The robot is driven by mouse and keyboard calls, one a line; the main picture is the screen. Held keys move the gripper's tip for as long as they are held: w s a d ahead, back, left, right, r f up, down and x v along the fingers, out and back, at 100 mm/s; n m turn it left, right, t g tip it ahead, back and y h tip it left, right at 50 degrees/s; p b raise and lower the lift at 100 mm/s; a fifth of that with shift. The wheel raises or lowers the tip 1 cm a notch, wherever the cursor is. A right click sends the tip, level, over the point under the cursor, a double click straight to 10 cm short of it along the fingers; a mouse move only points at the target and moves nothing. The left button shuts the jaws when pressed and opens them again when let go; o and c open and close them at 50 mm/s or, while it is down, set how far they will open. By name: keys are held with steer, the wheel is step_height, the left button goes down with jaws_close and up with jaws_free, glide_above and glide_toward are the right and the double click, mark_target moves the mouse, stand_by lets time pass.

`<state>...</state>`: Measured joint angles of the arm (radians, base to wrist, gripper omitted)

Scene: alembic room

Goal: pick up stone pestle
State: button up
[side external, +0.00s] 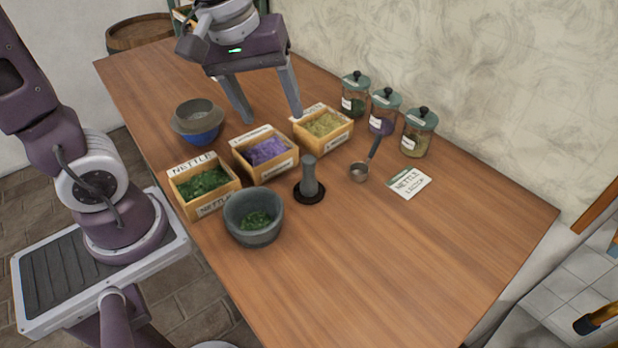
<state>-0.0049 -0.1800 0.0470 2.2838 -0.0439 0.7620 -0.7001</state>
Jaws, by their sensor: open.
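The grey stone pestle (309,177) stands upright on a dark round coaster (299,197) in the middle of the table, just right of the grey stone mortar (232,218). The mortar holds green leaves. My gripper (270,118) hangs over the far part of the table, fingers pointing down and spread wide, with nothing between them. It is behind the herb boxes and apart from the pestle.
Wooden boxes of nettle (236,188), purple flowers (291,174) and pale herbs (348,138) stand close behind the pestle. A scoop (360,172), a nettle card (421,184) and lidded jars (417,146) are to the right. Bowls (203,138) stand left. The table's front right is clear.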

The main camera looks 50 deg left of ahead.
steer(key=w+f+n+g, duration=0.1)
steer(key=w+f+n, duration=0.3)
steer(key=w+f, duration=0.1)
steer(key=n+g, duration=0.2)
steer(key=n, duration=0.3)
glide_above(309, 176)
steer(key=f, duration=0.5)
steer(key=a+f, duration=0.1)
steer(key=f, duration=0.1)
steer(key=shift+w+f, duration=0.25)
steer(key=shift+f, duration=0.05)
steer(key=f+n, duration=0.1)
steer(key=w+f+n, duration=0.1)
steer(key=f, duration=0.1)
steer(key=shift+a+f, duration=0.2)
steer(key=shift+f, duration=0.05)
steer(key=f, duration=0.7)
steer(key=shift+s+d, duration=0.2)
steer(key=shift+s, duration=0.15)
jaws_close()
